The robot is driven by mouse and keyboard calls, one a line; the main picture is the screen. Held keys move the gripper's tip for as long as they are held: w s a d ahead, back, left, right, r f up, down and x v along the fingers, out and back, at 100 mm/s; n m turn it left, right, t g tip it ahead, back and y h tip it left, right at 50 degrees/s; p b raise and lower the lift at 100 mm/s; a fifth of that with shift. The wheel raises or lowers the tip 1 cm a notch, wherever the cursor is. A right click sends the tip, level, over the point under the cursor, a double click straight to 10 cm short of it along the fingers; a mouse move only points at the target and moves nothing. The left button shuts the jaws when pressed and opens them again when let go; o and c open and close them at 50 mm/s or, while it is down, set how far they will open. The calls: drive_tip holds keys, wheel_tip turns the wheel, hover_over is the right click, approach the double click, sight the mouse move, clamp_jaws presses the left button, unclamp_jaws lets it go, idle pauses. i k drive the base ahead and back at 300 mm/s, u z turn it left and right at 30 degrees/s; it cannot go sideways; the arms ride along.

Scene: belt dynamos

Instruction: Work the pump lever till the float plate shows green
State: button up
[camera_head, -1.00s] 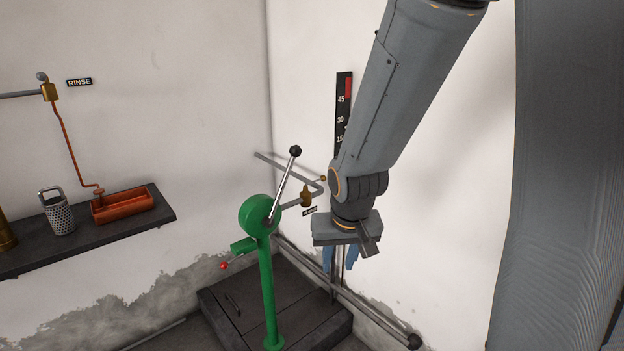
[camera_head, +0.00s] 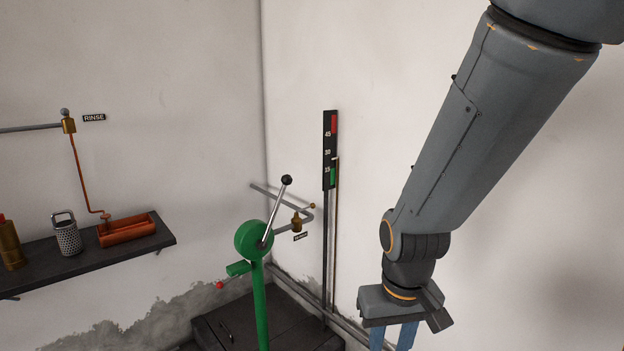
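The pump lever (camera_head: 275,215) is a steel rod with a black knob, rising from the round head of a green pump (camera_head: 252,242) and tilted up to the right. The float plate (camera_head: 328,148) is a tall black board on the wall, with a red band at its top, marks 45, 30 and 15, and a green band (camera_head: 332,177) low on its right. A thin rod with a pale tip stands at its right edge, the tip just above the green band. My gripper (camera_head: 392,340) hangs at lower right, apart from the lever.
A brass valve (camera_head: 296,222) on a grey pipe is behind the lever, with a small unreadable label. A dark shelf (camera_head: 45,262) on the left holds a copper trough (camera_head: 127,231), perforated canister and brass cylinder. A dark hatch is below.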

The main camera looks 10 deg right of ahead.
sight(261, 244)
drive_tip(key=z, duration=0.85)
drive_tip(key=i, duration=0.65)
drive_tip(key=u, duration=0.65)
